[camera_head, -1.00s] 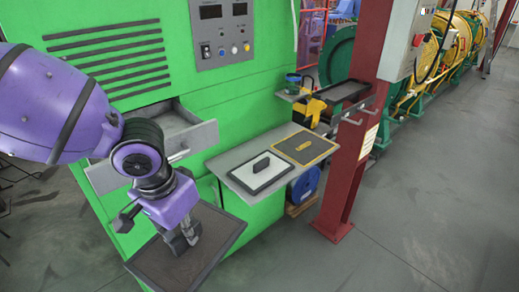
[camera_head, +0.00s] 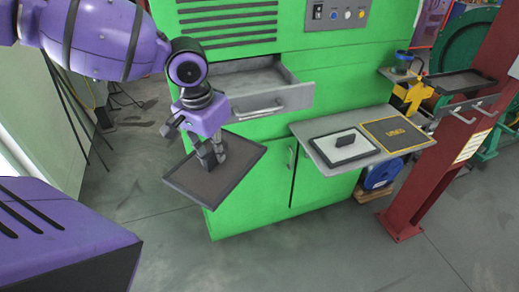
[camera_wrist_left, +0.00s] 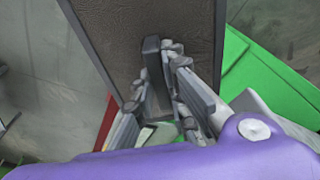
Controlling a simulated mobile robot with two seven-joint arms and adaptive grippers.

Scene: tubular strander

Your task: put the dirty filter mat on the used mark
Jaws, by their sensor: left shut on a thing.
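The dirty filter mat (camera_head: 237,177) is a flat dark brown panel with a dark frame. My left gripper (camera_head: 212,158) is shut on the mat's upright handle and holds it in the air, tilted in the picture, before the green machine. The left wrist view shows the mat (camera_wrist_left: 190,30) and the gripper fingers (camera_wrist_left: 165,85) around its dark handle. The used mark (camera_head: 398,135) is a dark panel with a yellow outline and yellow lettering, on the right part of a grey shelf (camera_head: 312,145). It lies bare, to the right of the held mat. My right gripper is out of view.
A white mat with a dark frame and handle (camera_head: 345,147) lies on the shelf left of the mark. An open grey drawer (camera_head: 285,100) juts out above and right of my gripper. A red post (camera_head: 415,195) stands right of the shelf. The floor in front is clear.

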